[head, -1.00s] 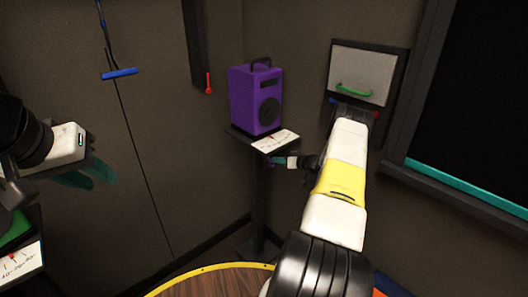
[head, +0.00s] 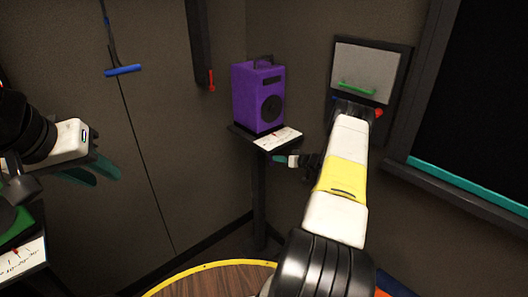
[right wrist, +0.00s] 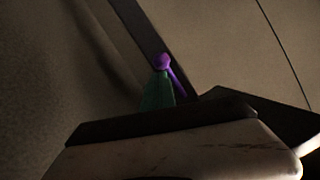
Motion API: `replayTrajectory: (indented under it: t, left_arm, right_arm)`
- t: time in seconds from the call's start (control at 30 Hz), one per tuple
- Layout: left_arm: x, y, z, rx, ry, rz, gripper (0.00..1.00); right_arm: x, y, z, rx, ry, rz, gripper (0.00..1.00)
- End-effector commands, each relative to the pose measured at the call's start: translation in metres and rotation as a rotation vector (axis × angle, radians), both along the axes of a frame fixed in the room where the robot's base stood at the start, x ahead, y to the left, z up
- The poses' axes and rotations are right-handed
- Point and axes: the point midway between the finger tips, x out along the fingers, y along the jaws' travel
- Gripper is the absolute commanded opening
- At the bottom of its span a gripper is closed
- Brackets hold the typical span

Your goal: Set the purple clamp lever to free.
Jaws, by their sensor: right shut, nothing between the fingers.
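The purple clamp lever (right wrist: 163,61) shows in the right wrist view as a rounded purple knob with a thin arm running down to the right, beside a dark post. Its set position cannot be read. In the head view I cannot make it out. My right gripper (head: 279,161) is shut and empty beside the post of the speaker stand, just below its top. In the right wrist view its teal fingertips (right wrist: 160,88) are right at the lever, seemingly against the knob. My left gripper (head: 93,172) is open and empty at the far left.
A purple speaker (head: 258,98) stands on the stand, with a white dial card (head: 279,139) at its front. A wall box with a green handle (head: 356,88) is behind my right arm. A blue-handled pull (head: 123,70) and red-tipped lever (head: 211,87) are on the walls.

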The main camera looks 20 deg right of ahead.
Motion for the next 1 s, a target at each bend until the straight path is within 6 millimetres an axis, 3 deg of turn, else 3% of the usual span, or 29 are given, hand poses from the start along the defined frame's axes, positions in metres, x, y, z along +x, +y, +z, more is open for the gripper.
replayTrajectory:
  t: [0.47,0.8,1.0]
  left_arm:
    - [0.000,0.000,0.000,0.000,0.000,0.000,0.32]
    - [0.000,0.000,0.000,0.000,0.000,0.000,0.32]
    - [0.000,0.000,0.000,0.000,0.000,0.000,0.32]
  right_arm:
    - [-0.003,-0.003,0.017,0.000,-0.001,-0.001,0.00]
    - [-0.047,-0.029,0.034,-0.001,0.000,-0.003,0.00]
    - [-0.062,-0.037,0.039,-0.001,-0.002,0.000,0.00]
